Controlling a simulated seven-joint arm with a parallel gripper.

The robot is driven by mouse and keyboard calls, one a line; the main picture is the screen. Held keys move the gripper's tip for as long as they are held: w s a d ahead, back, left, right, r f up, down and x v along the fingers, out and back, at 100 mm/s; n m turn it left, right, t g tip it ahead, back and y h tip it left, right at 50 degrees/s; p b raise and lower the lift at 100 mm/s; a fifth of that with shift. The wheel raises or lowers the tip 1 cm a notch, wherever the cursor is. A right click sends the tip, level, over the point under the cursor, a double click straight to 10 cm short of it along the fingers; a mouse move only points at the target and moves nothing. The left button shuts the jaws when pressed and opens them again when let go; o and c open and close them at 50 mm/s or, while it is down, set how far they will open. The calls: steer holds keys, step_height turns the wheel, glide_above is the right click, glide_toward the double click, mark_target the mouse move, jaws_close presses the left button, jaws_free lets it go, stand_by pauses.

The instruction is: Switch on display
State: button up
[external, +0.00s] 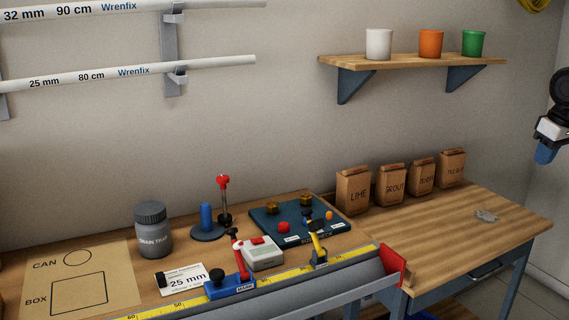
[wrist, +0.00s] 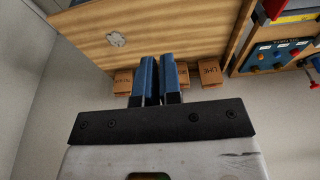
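No lit display screen can be made out in either view. A dark blue panel board (external: 268,228) with a red knob (external: 283,228), an orange knob (external: 329,215) and brass-coloured parts lies on the bench; part of it shows at the right of the wrist view (wrist: 262,57). In front of it sits a light grey box (external: 263,255) with a red part on top. My gripper (external: 545,153) is in the air at the far right, well away from both.
Paper bags (external: 353,190) stand along the wall right of the board. A red-handled lever (external: 223,195), a jar (external: 152,230) and a yellow rule rail (external: 280,281) surround the board and box. A shelf with cups (external: 410,60) hangs above. The bench's right end is mostly clear.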

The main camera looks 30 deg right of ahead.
steer(key=shift+y, duration=0.3)
steer(key=w+a+r, duration=0.1)
steer(key=w+a, duration=0.1)
steer(key=w, duration=0.2)
steer(key=w+a+r, duration=0.1)
steer(key=w+a, duration=0.2)
steer(key=w, duration=0.1)
steer(key=w+a+r, duration=0.1)
steer(key=w+a, duration=0.2)
steer(key=w, duration=0.2)
steer(key=shift+w+a+r, duration=0.1)
steer(key=shift+a+r, duration=0.15)
steer(key=shift+r, duration=0.15)
jaws_close()
steer(key=g, duration=0.3)
glide_above(253, 240)
steer(key=d, duration=0.2)
step_height(253, 240, down, 11)
steer(key=shift+f+y, duration=0.15)
steer(key=shift+y, duration=0.25)
steer(key=shift+f, duration=0.15)
steer(key=f, duration=0.4)
steer(key=a+f, duration=0.1)
steer(key=f, duration=0.8)
steer(key=shift+a+f, duration=0.25)
steer(key=shift+a, duration=0.1)
steer(key=shift+f, duration=0.25)
